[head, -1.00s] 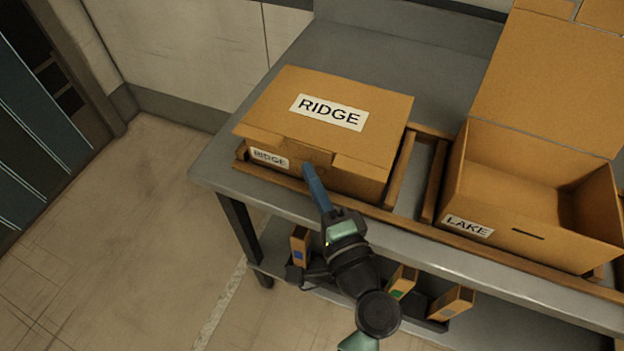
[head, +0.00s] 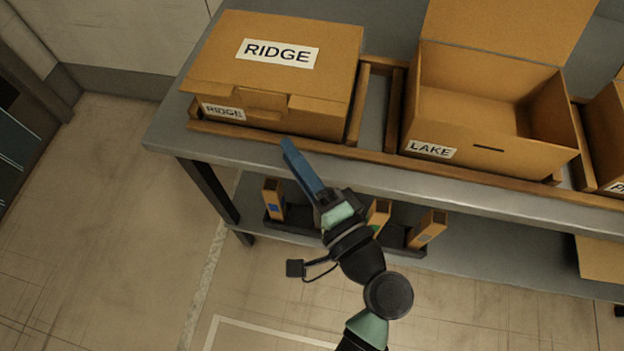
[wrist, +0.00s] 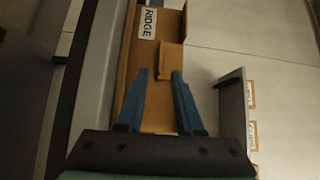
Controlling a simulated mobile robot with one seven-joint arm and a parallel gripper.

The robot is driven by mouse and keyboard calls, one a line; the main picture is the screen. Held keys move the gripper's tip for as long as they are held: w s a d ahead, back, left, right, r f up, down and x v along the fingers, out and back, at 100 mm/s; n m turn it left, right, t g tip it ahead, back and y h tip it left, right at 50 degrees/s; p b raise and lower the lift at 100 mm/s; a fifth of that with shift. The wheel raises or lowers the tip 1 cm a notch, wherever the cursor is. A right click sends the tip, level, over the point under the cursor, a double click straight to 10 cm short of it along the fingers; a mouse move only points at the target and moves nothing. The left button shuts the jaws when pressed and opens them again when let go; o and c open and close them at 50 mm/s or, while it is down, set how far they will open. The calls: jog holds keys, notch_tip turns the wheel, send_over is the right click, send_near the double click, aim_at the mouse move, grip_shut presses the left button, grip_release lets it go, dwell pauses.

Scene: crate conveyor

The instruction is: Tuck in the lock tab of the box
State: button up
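The RIDGE box (head: 335,60) stands on the left of the bench with its lid down. Its lock tab (head: 262,100) shows at the middle of the front edge, beside the small RIDGE label. In the wrist view the tab (wrist: 172,57) shows as a small flap on the box (wrist: 165,112); I cannot tell whether its end sits in a slot. My gripper (head: 287,145) is in front of the box, near the bench's front edge. In the wrist view its blue fingers (wrist: 160,72) are apart with nothing gripped between them.
The LAKE box (head: 550,120) stands open to the right, lid raised, a slot in its front. Wooden rails (head: 357,105) border the boxes on the grey bench (head: 170,115). Small cartons (head: 273,197) stand on the lower shelf. The floor at left is clear.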

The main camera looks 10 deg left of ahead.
jog(key=v, duration=0.5)
jog(key=shift+s+d, duration=0.2)
jog(key=shift+s, duration=0.05)
